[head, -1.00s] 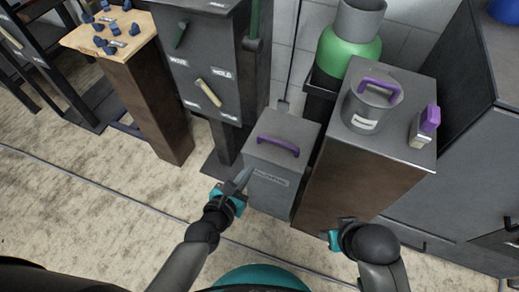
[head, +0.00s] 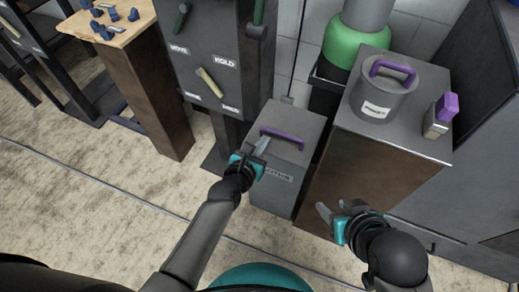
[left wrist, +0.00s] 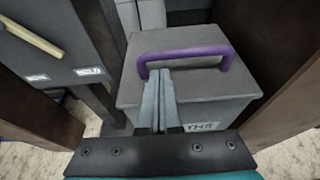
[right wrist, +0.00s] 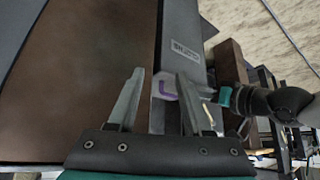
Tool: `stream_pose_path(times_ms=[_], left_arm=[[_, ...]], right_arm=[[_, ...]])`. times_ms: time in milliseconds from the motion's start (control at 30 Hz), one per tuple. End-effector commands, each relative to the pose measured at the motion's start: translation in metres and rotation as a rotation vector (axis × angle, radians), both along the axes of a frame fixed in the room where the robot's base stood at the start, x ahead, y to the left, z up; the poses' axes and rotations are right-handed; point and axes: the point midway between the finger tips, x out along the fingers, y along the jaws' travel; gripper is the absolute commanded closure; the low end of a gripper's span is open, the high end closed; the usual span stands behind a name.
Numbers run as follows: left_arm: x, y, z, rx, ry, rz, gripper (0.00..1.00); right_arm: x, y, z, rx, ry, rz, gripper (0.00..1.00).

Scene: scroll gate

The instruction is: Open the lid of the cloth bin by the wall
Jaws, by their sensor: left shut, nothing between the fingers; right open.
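The grey cloth bin (head: 272,184) stands on the floor between a dark panel stand and a brown pedestal. Its flat lid (head: 296,123) is down and carries a purple arched handle (head: 283,138), which also shows in the left wrist view (left wrist: 186,52). My left gripper (head: 263,143) is shut and empty, its fingertips over the lid's near left part, close to the handle's left end. I cannot tell whether they touch it. In the left wrist view, the bin's label is partly hidden by my gripper. My right gripper (head: 331,212) is open and empty before the pedestal, right of the bin.
The brown pedestal (head: 350,165) right of the bin bears a grey pot (head: 380,95) with a purple handle and a small purple-topped item (head: 440,115). A green cylinder (head: 350,45) stands behind. The panel (head: 215,60) with levers rises at left. Floor (head: 130,190) is clear front left.

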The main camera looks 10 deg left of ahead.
Motion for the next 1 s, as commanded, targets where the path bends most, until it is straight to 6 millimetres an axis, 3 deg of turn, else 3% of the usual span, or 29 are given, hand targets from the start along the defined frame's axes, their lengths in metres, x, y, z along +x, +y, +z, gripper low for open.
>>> stream_pose_path(times_ms=[300, 867, 1000], left_arm=[[0.008, -0.003, -0.003, -0.001, 0.001, 0.0, 1.0], [0.008, 0.0, -0.001, 0.003, 0.006, 0.001, 1.0], [0.008, 0.005, 0.002, 0.009, 0.018, 0.001, 1.0]], right_arm=[[0.008, 0.01, -0.001, 0.033, -0.072, 0.014, 0.5], [0.007, 0.01, -0.001, 0.03, -0.063, 0.013, 0.5], [0.006, 0.005, -0.014, 0.011, -0.016, 0.007, 0.5]])
